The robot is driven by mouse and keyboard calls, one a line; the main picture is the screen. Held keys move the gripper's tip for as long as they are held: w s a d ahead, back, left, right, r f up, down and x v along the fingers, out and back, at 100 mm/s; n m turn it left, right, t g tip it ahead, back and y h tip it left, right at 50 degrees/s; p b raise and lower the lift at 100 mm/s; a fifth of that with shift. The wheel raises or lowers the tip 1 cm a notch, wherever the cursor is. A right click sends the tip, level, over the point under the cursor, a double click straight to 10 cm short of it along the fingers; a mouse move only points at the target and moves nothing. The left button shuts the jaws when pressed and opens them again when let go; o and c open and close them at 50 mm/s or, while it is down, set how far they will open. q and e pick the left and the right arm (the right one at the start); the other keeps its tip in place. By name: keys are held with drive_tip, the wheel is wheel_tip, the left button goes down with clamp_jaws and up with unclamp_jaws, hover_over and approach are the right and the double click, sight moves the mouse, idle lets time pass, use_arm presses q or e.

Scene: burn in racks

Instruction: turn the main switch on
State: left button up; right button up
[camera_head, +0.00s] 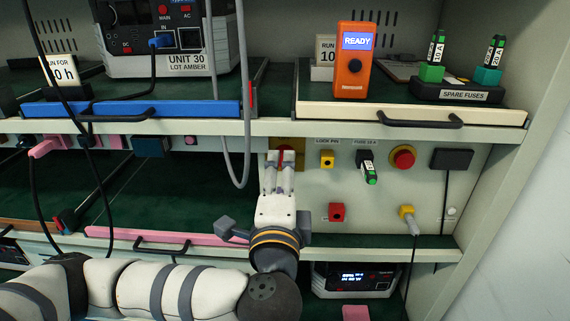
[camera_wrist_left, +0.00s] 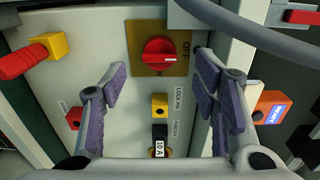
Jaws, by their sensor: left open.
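The main switch (camera_wrist_left: 159,54) is a red rotary knob on a brass-coloured plate (camera_wrist_left: 139,30), with OFF printed beside it, in the left wrist view. In the head view only part of its yellowish plate (camera_head: 297,145) shows behind my left gripper (camera_head: 281,160). That gripper points at the panel. In the left wrist view, its purple-padded fingers (camera_wrist_left: 160,80) are spread to either side below the knob, with nothing between them. The knob appears ahead of the fingertips, not gripped. My right gripper is not in view.
The panel also carries a yellow lock-pin block (camera_head: 327,158), a fuse (camera_head: 369,172), a red button (camera_head: 403,158) and a red block (camera_head: 337,212). A grey cable (camera_head: 246,100) loops just left of the gripper. A shelf above holds an orange READY device (camera_head: 354,75).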

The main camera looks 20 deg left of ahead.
use_arm(q)
drive_tip(key=x, duration=0.5)
drive_tip(key=shift+w, duration=0.2)
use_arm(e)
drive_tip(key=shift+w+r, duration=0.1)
use_arm(q)
drive_tip(key=shift+c, duration=0.2)
drive_tip(key=c, duration=1.1)
